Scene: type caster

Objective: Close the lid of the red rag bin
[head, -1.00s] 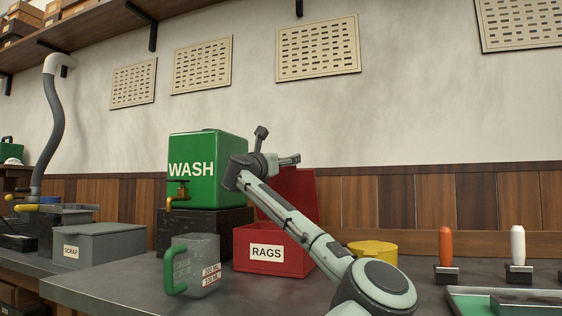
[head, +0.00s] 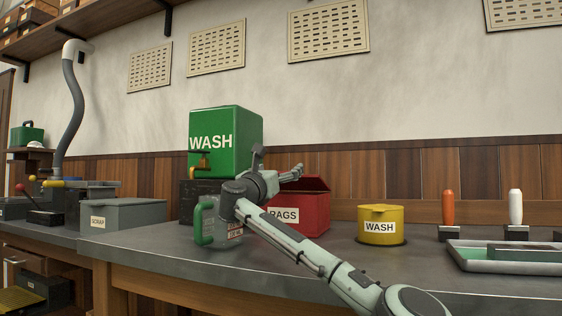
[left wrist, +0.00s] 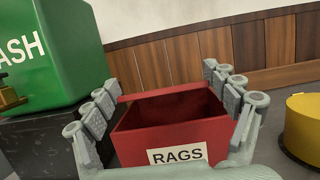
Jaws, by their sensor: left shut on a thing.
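The red rag bin (head: 314,226), labelled RAGS, stands on the bench. It also shows in the left wrist view (left wrist: 128,150), with its dark inside visible. Its red lid (head: 308,184) is raised at the back and tilted, not flat on the bin. The exact contact is unclear. My left forearm covers the bin's lower left front. My right gripper is not in view.
A green WASH tank (head: 238,140) on a dark block stands left of the bin, close to my gripper. A clear jug (head: 228,236) with a green handle stands before it. A yellow WASH tin (head: 380,232) stands right. The bench front is clear.

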